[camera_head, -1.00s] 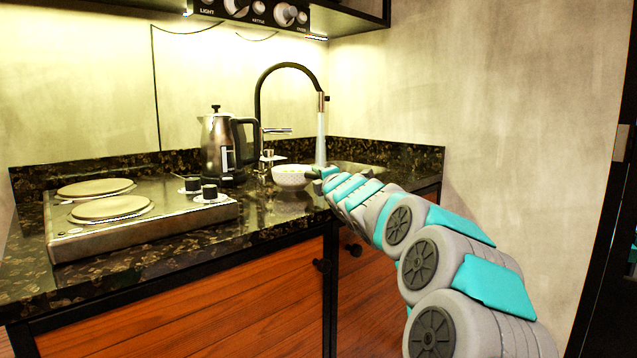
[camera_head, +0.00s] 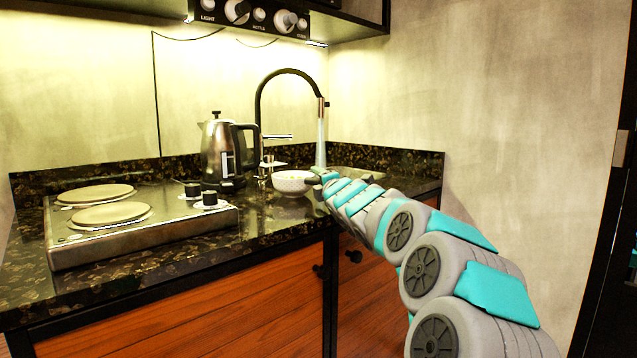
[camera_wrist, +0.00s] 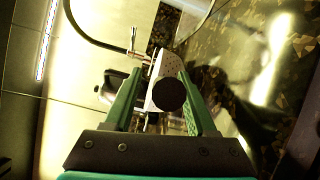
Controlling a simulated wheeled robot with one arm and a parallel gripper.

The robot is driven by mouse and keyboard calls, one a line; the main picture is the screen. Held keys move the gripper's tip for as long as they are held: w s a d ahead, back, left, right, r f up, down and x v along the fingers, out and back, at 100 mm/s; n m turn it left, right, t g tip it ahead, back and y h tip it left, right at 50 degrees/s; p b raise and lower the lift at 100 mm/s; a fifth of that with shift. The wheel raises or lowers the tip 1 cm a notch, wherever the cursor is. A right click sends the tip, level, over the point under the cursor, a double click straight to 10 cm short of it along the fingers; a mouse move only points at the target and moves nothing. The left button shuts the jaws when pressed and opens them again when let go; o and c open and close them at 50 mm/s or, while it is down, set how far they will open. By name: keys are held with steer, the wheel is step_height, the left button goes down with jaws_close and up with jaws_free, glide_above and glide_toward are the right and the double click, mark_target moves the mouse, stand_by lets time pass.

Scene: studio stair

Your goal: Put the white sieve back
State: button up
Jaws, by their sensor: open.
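The white sieve (camera_head: 291,182), bowl-shaped with small dark dots, sits on the dark counter between the kettle and the sink. My gripper (camera_head: 314,181) is at its right side, reaching in from the right. In the wrist view my gripper (camera_wrist: 160,76) has its two green fingers apart. The white sieve (camera_wrist: 164,70) shows between and just beyond the fingertips. A dark round disc in front of it hides part of it. I cannot tell whether either finger touches the sieve.
A steel kettle (camera_head: 221,155) stands left of the sieve. A two-plate hob (camera_head: 150,232) fills the left counter. The black tap (camera_head: 258,105) arches behind the sieve, with water running into the sink (camera_head: 357,173). The counter front (camera_head: 235,232) between hob and sieve is clear.

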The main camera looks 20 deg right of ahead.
steer(key=s+a+b, duration=0.1)
steer(key=s+b, duration=0.1)
steer(key=s, duration=0.9)
steer(key=shift+s+b, duration=0.3)
steer(key=shift+s, duration=0.1)
stand_by(0.7)
